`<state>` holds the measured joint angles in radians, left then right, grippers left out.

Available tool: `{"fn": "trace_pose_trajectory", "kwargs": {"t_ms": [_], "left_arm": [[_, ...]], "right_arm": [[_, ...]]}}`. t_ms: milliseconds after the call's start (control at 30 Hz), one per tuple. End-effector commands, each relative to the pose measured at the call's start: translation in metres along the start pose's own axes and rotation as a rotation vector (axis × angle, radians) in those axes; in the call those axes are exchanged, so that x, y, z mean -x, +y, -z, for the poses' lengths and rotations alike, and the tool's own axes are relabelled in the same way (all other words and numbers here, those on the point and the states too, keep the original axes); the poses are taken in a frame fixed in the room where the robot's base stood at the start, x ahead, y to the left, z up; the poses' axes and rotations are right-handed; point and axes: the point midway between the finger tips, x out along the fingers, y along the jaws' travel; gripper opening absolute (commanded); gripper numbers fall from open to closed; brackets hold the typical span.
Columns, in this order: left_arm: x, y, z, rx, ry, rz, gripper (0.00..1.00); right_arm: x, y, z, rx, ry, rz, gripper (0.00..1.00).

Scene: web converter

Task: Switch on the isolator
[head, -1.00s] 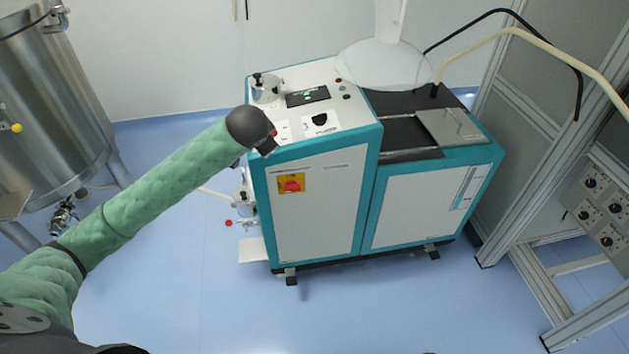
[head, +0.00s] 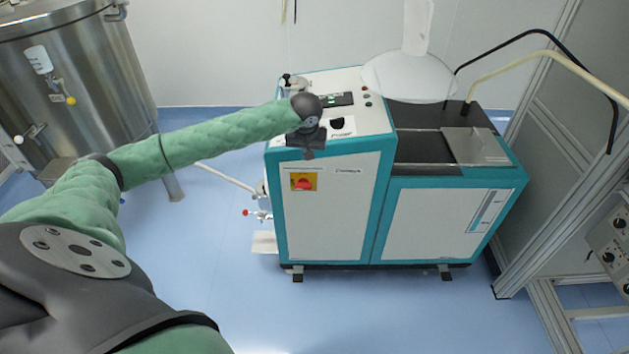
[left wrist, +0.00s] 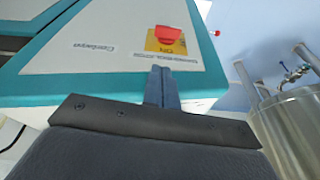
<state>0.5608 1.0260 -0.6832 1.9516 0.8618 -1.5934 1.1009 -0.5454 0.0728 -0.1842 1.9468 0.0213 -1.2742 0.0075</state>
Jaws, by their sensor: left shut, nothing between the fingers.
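The isolator is a red rotary switch on a yellow plate (head: 303,183), high on the left front panel of the teal and white machine. It also shows in the left wrist view as a red knob on yellow (left wrist: 166,38), near the top. My left gripper (head: 309,152) is just above the switch in the head view, by the machine's top front edge. Its closed fingers (left wrist: 161,78) point toward the panel in the left wrist view, apart from the knob in the picture. They hold nothing. The exact gap to the panel is hard to tell. My right gripper is not in view.
The machine (head: 340,215) has a control display (head: 336,99) and a clear round hopper (head: 408,78) on top. A steel tank (head: 75,90) stands at the left, a grey frame (head: 540,150) at the right. The blue floor in front is free.

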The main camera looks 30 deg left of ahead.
Motion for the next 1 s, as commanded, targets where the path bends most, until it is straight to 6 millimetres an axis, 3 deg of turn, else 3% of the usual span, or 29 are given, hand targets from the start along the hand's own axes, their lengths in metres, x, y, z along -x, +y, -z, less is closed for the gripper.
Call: {"fn": "trace_pose_trajectory", "kwargs": {"t_ms": [200, 667, 1000], "left_arm": [[0.000, 0.000, 0.000, 0.100, 0.002, 0.000, 0.00], [-0.003, 0.000, 0.000, 0.108, 0.003, 0.000, 0.00], [-0.046, 0.000, 0.001, 0.107, 0.002, 0.002, 0.00]], "right_arm": [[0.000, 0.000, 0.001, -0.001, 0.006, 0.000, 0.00], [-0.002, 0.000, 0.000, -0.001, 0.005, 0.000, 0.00], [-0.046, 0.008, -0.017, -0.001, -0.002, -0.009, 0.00]]}}
